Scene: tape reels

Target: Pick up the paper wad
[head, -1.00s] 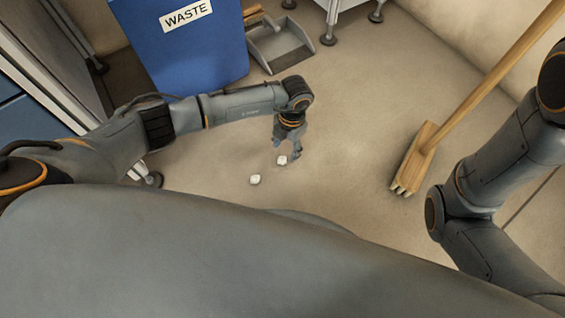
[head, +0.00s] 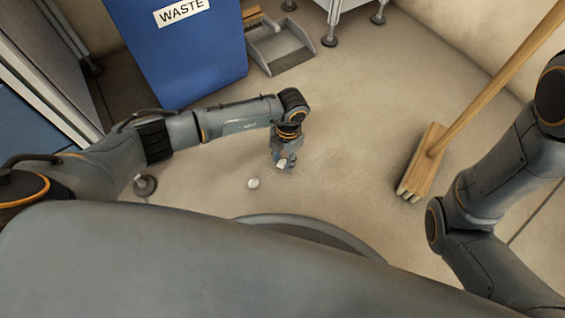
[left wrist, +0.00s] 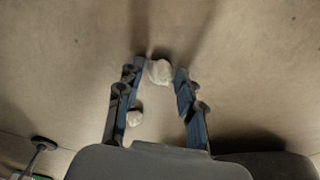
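A small white paper wad (head: 281,163) is at the fingertips of my left gripper (head: 284,163). In the left wrist view this wad (left wrist: 160,71) shows between the fingertips of the gripper (left wrist: 160,74), with a narrow gap on each side. The left gripper looks open and points down close to the floor. A second white wad (head: 253,183) lies on the floor to the left and nearer my body. In the left wrist view it (left wrist: 134,118) is partly behind the left finger. My right gripper is out of view.
A blue waste bin (head: 183,55) stands at the upper left. A grey dustpan (head: 281,50) lies beside it. A wooden broom (head: 424,165) stands on the right. The floor between the broom and my left gripper is clear.

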